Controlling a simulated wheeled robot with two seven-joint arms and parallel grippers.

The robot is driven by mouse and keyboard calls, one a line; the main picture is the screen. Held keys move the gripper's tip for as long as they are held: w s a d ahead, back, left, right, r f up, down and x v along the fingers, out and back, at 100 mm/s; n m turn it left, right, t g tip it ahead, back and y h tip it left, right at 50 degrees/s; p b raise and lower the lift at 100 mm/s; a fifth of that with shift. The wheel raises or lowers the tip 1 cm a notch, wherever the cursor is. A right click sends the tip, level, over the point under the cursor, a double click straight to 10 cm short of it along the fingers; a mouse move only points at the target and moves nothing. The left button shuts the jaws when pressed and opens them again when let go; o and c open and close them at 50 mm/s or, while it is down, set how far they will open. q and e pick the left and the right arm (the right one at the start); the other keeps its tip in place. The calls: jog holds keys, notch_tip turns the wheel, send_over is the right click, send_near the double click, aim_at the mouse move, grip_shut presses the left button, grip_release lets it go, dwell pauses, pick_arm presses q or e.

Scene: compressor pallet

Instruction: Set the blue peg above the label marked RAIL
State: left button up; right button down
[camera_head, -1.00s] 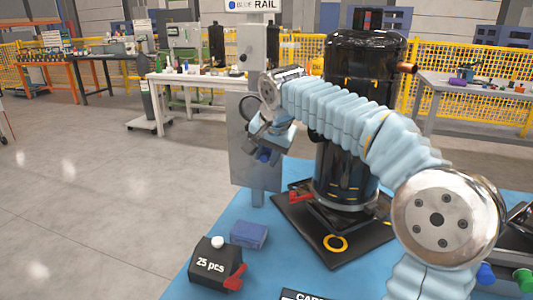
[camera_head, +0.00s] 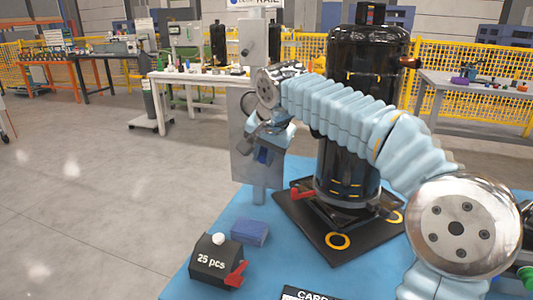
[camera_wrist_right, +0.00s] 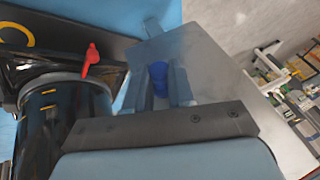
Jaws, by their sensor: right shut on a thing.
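My right gripper (camera_head: 264,152) is shut on the blue peg (camera_wrist_right: 160,78), which shows between the two fingers in the right wrist view. In the head view the fingers point down in front of a grey upright panel (camera_head: 243,150), left of the black compressor; the peg is hard to make out there. The same panel (camera_wrist_right: 205,55) lies behind the peg in the wrist view. A white sign with the word RAIL (camera_head: 265,2) is at the top edge of the head view, partly cut off. My left gripper is not in view.
The black compressor (camera_head: 362,100) stands on a black base (camera_head: 322,238) with a red lever (camera_head: 303,193). A black box marked 25 pcs (camera_head: 212,262) and a blue box (camera_head: 249,232) lie on the blue surface (camera_head: 190,285). Floor on the left is clear.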

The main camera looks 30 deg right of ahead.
jog(key=shift+s+a+b, duration=0.55)
jog(key=shift+s+a, duration=0.7)
jog(key=shift+a, duration=0.25)
